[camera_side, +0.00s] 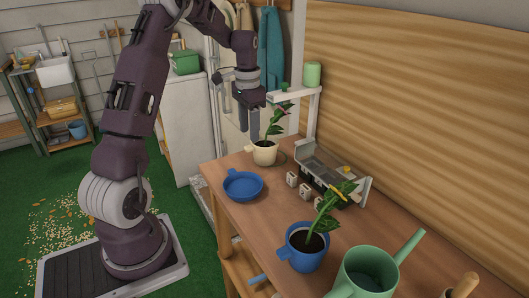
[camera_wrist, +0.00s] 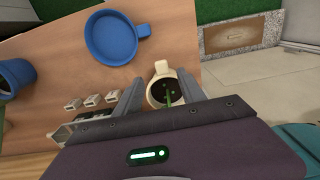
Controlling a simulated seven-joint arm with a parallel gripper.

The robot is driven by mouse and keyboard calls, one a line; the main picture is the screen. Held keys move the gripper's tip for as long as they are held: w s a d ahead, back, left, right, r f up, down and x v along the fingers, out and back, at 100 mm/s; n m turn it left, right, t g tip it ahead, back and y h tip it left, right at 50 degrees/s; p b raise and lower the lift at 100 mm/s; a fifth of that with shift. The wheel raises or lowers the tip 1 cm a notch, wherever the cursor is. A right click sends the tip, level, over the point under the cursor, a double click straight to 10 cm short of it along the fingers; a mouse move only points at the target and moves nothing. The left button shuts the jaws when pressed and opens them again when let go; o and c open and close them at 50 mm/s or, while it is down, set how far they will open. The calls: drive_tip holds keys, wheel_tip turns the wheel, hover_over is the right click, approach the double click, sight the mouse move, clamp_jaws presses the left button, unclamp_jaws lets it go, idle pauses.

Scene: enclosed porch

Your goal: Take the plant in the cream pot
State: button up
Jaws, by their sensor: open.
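The plant in the cream pot (camera_side: 265,154) stands upright at the far end of the wooden table, its green leafy stem (camera_side: 275,124) rising beside my fingers. My gripper (camera_side: 262,126) is open, pointing down just above the pot. In the wrist view the cream pot (camera_wrist: 160,76) shows between my two open fingers (camera_wrist: 159,92), with dark soil and a bit of green stem inside. Its near side is hidden by my gripper body. I cannot tell whether a finger touches the plant.
A blue dish (camera_side: 243,186) lies near the pot. A plant in a blue pot (camera_side: 306,257) and a green watering can (camera_side: 366,275) stand nearer the camera. Small white lettered blocks (camera_side: 304,190) and a grey metal tray (camera_side: 326,172) sit to the right. A white post and shelf (camera_side: 297,92) rise behind the plant.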

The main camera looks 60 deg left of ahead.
sight(251, 146)
drive_tip(key=f, duration=0.7)
drive_tip(key=shift+w+a+f, duration=0.2)
drive_tip(key=shift+f, duration=0.1)
clamp_jaws()
